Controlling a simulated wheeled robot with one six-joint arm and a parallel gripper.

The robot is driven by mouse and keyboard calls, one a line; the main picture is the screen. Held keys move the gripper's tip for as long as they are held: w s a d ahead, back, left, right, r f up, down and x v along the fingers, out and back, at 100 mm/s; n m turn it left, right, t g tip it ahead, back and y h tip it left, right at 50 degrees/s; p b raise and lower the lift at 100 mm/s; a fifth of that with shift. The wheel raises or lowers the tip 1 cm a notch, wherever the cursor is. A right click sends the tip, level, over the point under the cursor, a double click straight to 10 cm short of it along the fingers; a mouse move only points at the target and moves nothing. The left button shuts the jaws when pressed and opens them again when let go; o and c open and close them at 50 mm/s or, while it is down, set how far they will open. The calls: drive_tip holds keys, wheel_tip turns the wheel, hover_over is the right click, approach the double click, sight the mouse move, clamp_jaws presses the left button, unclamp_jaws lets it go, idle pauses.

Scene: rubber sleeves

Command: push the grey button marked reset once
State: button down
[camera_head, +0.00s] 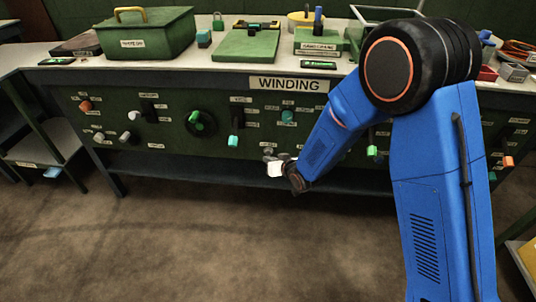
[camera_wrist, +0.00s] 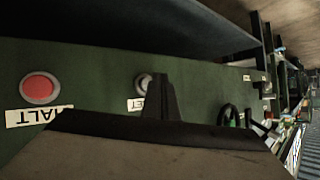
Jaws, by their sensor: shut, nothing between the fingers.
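In the wrist view, which looks upside down, a round grey button (camera_wrist: 142,79) is set in the dark green panel. Its label is partly covered, and only the ending "ET" shows. My gripper (camera_wrist: 157,80) is shut and empty. Its dark fingers stand just right of the button in that view and overlap its edge. I cannot tell whether they touch it. In the head view my gripper (camera_head: 277,168) is at the front of the green panel, below the WINDING sign, and the arm and gripper hide the button or make it unclear.
A red button (camera_wrist: 39,88) marked HALT sits left of the grey one in the wrist view. The panel (camera_head: 165,150) carries several knobs, levers and a black handwheel (camera_head: 201,123). The bench top above holds a green toolbox (camera_head: 146,36). The floor in front is clear.

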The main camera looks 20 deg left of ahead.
drive_tip(key=shift+w, duration=0.15)
drive_tip(key=shift+w+a, duration=0.1)
drive_tip(key=shift+w, duration=0.15)
drive_tip(key=shift+w+a, duration=0.1)
drive_tip(key=shift+w, duration=0.25)
idle(0.9)
drive_tip(key=shift+s, duration=0.1)
drive_tip(key=shift+s+d, duration=0.2)
drive_tip(key=shift+s, duration=0.45)
drive_tip(key=shift+s, duration=0.1)
drive_tip(key=s, duration=0.2)
drive_tip(key=s+d, duration=0.1)
drive_tip(key=s, duration=0.1)
drive_tip(key=shift+s+d, duration=0.1)
drive_tip(key=shift+s, duration=0.25)
idle(0.3)
idle(0.6)
